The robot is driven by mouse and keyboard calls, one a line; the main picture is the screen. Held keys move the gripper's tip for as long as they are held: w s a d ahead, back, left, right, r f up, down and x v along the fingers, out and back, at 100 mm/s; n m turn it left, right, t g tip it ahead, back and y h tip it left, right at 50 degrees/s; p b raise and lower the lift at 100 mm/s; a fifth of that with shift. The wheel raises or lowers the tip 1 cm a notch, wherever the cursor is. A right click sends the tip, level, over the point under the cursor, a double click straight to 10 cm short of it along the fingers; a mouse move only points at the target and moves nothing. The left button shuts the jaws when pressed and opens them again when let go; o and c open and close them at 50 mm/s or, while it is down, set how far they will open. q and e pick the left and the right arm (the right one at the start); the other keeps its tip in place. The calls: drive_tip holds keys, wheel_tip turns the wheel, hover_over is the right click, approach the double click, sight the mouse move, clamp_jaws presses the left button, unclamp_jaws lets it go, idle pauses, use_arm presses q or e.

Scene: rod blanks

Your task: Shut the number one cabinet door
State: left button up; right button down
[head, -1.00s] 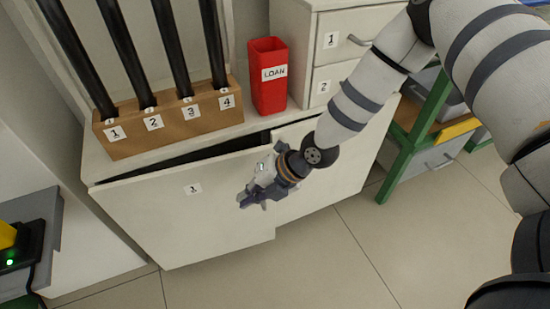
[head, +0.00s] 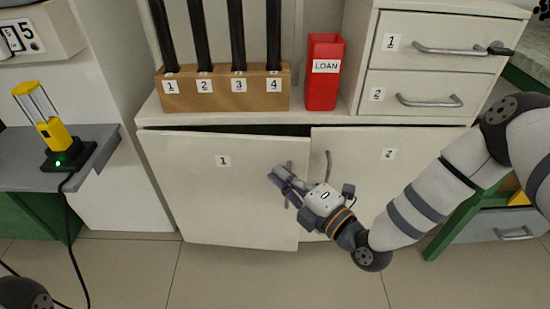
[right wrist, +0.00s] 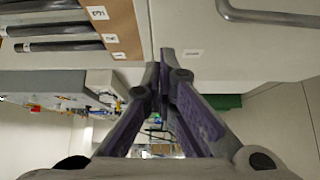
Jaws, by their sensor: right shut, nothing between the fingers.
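The number one cabinet door (head: 205,190) is the white left door of the low cabinet, with a "1" label. It stands slightly ajar: a dark gap shows along its top, and its right edge juts forward of the number two door (head: 385,175). My right gripper (head: 275,177) is shut and empty, in front of the number one door's right part, by its upright handle (head: 288,172). Whether it touches the door is unclear. In the right wrist view the closed fingers (right wrist: 165,75) point at a white panel with a label. My left gripper is out of view.
Above the doors stand a wooden rack (head: 222,100) holding black rods, a red LOAN bin (head: 323,85) and two drawers (head: 420,65). A grey shelf (head: 20,165) with a yellow device (head: 55,135) is at left. The floor in front is clear.

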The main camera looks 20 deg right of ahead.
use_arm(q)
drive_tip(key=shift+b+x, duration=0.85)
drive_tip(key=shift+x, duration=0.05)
use_arm(e)
drive_tip(key=shift+w+d, duration=0.1)
drive_tip(key=shift+w, duration=3.35)
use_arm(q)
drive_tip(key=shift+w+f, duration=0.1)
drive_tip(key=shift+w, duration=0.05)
